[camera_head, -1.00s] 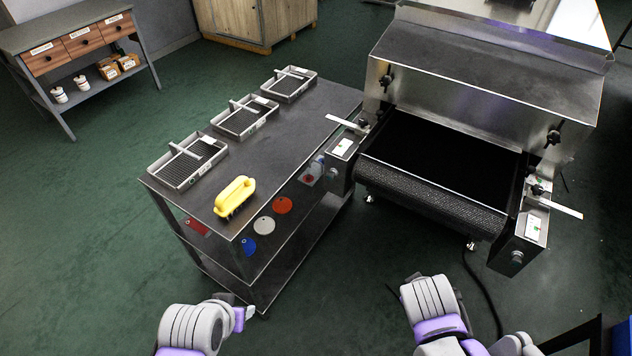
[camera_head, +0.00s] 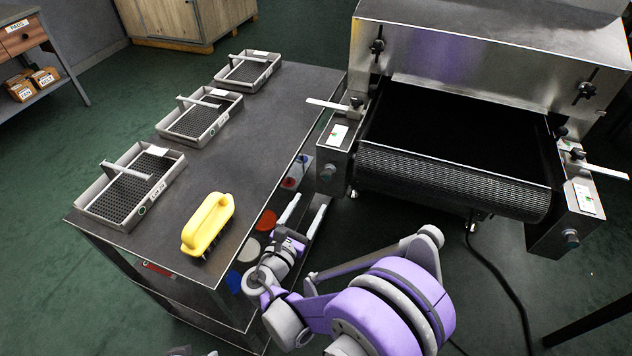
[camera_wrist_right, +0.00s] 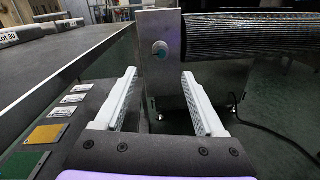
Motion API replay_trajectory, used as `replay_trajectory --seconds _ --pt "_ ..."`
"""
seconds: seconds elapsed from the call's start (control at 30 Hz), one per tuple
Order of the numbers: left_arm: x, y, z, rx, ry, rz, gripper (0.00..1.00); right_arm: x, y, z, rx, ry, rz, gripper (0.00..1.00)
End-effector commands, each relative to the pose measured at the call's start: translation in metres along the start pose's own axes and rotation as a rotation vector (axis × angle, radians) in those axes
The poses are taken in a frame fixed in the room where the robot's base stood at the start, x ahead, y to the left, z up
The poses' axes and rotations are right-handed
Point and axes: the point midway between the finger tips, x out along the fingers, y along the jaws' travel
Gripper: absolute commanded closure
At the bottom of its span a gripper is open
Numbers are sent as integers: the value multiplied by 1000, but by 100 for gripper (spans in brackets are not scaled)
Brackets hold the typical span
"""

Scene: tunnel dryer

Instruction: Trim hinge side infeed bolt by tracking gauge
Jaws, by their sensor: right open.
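The tunnel dryer's dark infeed belt (camera_head: 455,170) has a steel bracket at each end. The left bracket carries a round bolt head (camera_head: 327,171) and a white gauge plate (camera_head: 338,135). The right bracket has a matching bolt head (camera_head: 571,238) and plate (camera_head: 585,198). I cannot tell which is the hinge side. My right gripper (camera_head: 311,199) is open and empty, beside the cart and in front of the left bracket. In the right wrist view, the left bolt head (camera_wrist_right: 160,50) shows beyond and between the open fingertips (camera_wrist_right: 159,73), apart from them.
A cart (camera_head: 265,130) stands left of the dryer, with several wire-mesh trays (camera_head: 131,187) and a yellow-handled tool (camera_head: 208,225) on top. Coloured discs lie on its lower shelf, close to my right gripper. A black cable (camera_head: 497,270) runs over the floor.

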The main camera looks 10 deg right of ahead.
Motion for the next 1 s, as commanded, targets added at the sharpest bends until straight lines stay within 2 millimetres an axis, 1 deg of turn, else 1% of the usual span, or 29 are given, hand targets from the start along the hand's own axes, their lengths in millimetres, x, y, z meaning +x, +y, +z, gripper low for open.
replay_trajectory --seconds 0.03,0.3,0.4,0.5,0.67,0.9,0.97,1.0 --pt "1 0 0 0 0 0 50 9 -2 0 0 -1 -4 29" --pt "8 0 2 0 -2 0 50 62 -2 0 1 0 -5 29" --pt "10 0 2 0 -3 0 50 77 -2 0 2 1 -4 29" --pt "12 0 3 0 -3 0 50 87 -1 0 2 1 -3 29" --pt "12 0 3 0 -3 0 50 95 -1 0 3 2 -2 29" --pt "12 0 3 0 -3 0 50 96 -1 1 3 2 -2 29" --pt "12 0 3 0 -3 0 50 95 -1 0 3 2 -2 38" --pt "12 0 3 0 -3 0 50 95 -1 0 3 2 -2 45"
